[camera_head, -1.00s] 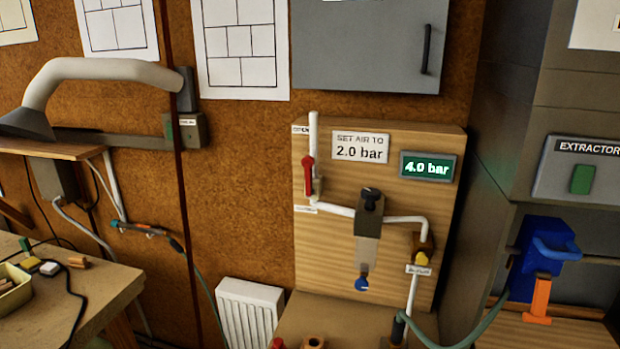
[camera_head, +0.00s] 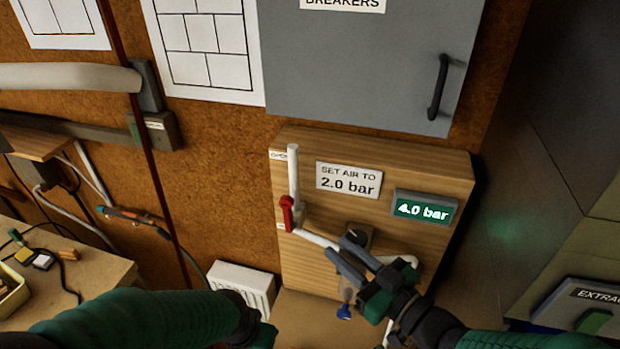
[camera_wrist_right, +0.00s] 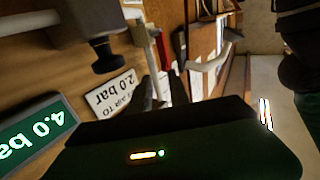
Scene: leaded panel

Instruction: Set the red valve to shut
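The red valve (camera_head: 287,214) is a small red lever on the white vertical pipe (camera_head: 293,170) at the left of the wooden air panel. Its lever lies roughly along the pipe. A label reading OPEN (camera_head: 279,155) is above it, and a lower label (camera_head: 281,226) is too small to read. The red lever also shows in the right wrist view (camera_wrist_right: 161,50). My right gripper (camera_head: 339,246) is open and empty, in front of the panel, right of and below the valve, apart from it. My left gripper (camera_head: 264,336) is at the bottom edge, its fingers out of frame.
The wooden panel (camera_head: 440,172) carries a "SET AIR TO 2.0 bar" sign (camera_head: 348,180), a green display reading 4.0 bar (camera_head: 424,210) and a dark regulator knob (camera_head: 355,237). A grey breaker cabinet (camera_head: 370,60) hangs above. A white radiator (camera_head: 242,283) stands below left.

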